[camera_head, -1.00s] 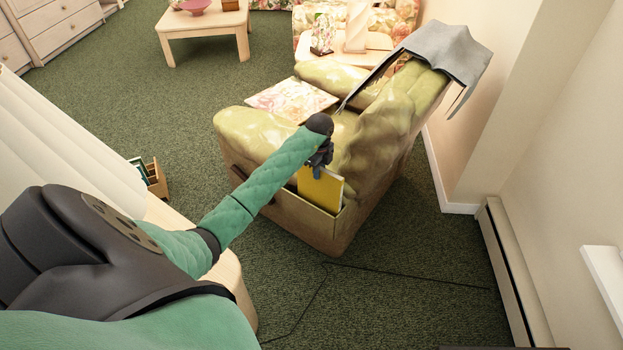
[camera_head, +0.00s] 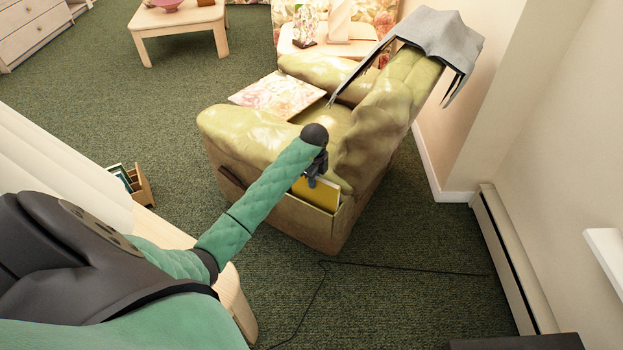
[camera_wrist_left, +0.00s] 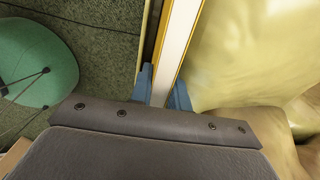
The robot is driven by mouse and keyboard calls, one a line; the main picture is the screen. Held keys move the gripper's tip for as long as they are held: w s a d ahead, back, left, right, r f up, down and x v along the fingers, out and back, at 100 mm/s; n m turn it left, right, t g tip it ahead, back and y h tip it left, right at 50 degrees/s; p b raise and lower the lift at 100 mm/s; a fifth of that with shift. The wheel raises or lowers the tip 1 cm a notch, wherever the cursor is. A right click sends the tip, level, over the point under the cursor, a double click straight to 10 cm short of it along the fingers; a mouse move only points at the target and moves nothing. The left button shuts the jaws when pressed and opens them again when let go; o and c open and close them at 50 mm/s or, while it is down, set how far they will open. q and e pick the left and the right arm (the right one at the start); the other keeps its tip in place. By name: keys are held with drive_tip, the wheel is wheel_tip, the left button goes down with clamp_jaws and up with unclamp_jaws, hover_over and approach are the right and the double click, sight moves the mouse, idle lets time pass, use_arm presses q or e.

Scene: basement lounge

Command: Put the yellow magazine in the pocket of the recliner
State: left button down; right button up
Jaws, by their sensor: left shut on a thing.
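The yellow magazine (camera_head: 325,194) stands upright at the side pocket (camera_head: 305,210) of the olive-green recliner (camera_head: 245,132). Its lower part is hidden behind the pocket's outer panel and its top shows above the rim. My left gripper (camera_head: 315,178) is shut on the magazine's upper edge, just above the pocket and beside the armrest. In the left wrist view the magazine's pale edge (camera_wrist_left: 178,45) runs between the blue fingers (camera_wrist_left: 163,88), with the pocket rim (camera_wrist_left: 149,35) to its left and the recliner's upholstery to its right. My right gripper is not in view.
A small wooden rack (camera_head: 140,185) stands on the carpet at left. A dark cord (camera_head: 400,268) crosses the floor. A baseboard heater (camera_head: 510,265) runs along the right wall.

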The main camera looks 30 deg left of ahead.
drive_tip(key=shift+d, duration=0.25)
use_arm(q)
drive_tip(key=shift+f, duration=0.4)
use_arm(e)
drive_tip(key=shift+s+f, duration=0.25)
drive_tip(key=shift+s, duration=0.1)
use_arm(q)
drive_tip(key=shift+a+f, duration=0.1)
drive_tip(key=shift+f, duration=0.1)
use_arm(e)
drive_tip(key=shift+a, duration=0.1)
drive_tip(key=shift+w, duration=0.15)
use_arm(q)
drive_tip(key=c, duration=1.6)
unclamp_jaws()
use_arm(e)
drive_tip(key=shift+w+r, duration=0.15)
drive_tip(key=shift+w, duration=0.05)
use_arm(q)
drive_tip(key=shift+r, duration=0.1)
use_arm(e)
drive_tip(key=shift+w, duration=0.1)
